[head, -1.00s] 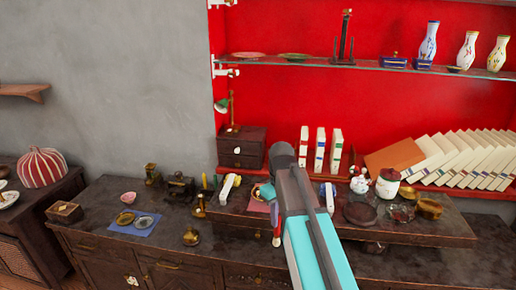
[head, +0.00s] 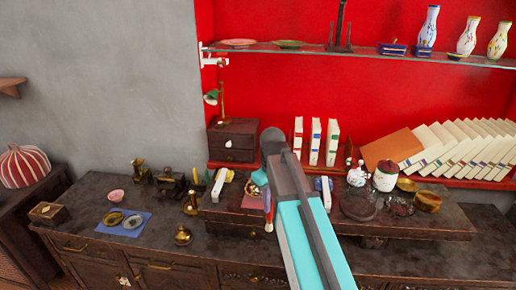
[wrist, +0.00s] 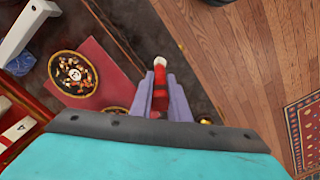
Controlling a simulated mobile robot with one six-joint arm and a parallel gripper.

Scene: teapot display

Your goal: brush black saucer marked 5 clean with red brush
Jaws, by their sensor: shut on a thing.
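The red brush (wrist: 160,80) is between the fingers of my gripper (wrist: 161,94) in the wrist view, its pale end pointing away from the camera. My gripper is shut on it. The brush also shows in the head view (head: 268,212), beside my arm, at the front edge of the raised board. A black saucer (wrist: 51,62) with a gold rim lies on a pink-red mat (wrist: 108,62), left of the brush and apart from it. Its white disc mark is too small to read for sure. Orange and pale bits cover its face.
Another round rim (wrist: 113,110) shows partly beside my gripper. In the head view a blue mat (head: 140,216) with two dishes lies at left. A brass pot (head: 182,236) stands on the lower top. A white teapot (head: 357,176) and several bowls stand at right.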

